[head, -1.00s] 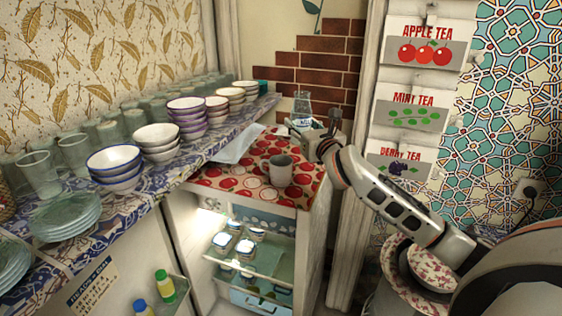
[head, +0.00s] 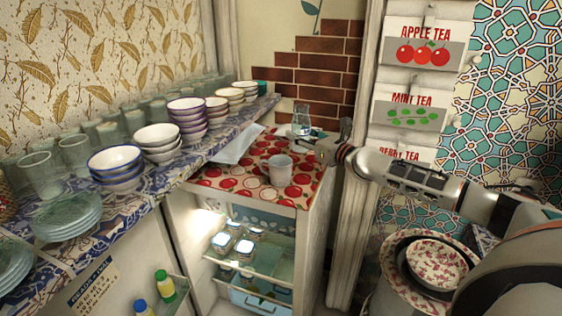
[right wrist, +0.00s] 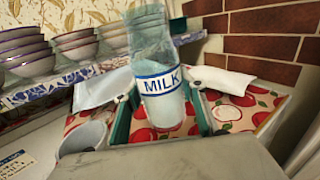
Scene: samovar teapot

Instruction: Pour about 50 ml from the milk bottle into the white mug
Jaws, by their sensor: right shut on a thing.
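The milk bottle (head: 301,117) is clear glass with a blue-and-white MILK label and pale liquid inside. It stands upright at the back of the small cabinet top; I cannot tell whether its base touches the cloth. My right gripper (head: 312,142) is shut on it. In the right wrist view the milk bottle (right wrist: 162,90) sits between the two finger pads, its base partly hidden. The white mug (head: 279,169) looks greyish and stands upright on the cloth, in front of and left of the bottle. The mug (right wrist: 84,140) also shows at lower left in the wrist view. My left gripper is not in view.
The red patterned cloth (head: 220,180) covers the cabinet top, with a white paper sheet (head: 236,147) at its left edge. A shelf with stacked bowls (head: 187,115) and glasses runs along the left. A brick wall (head: 320,75) stands behind. Tea signs (head: 415,108) hang at right.

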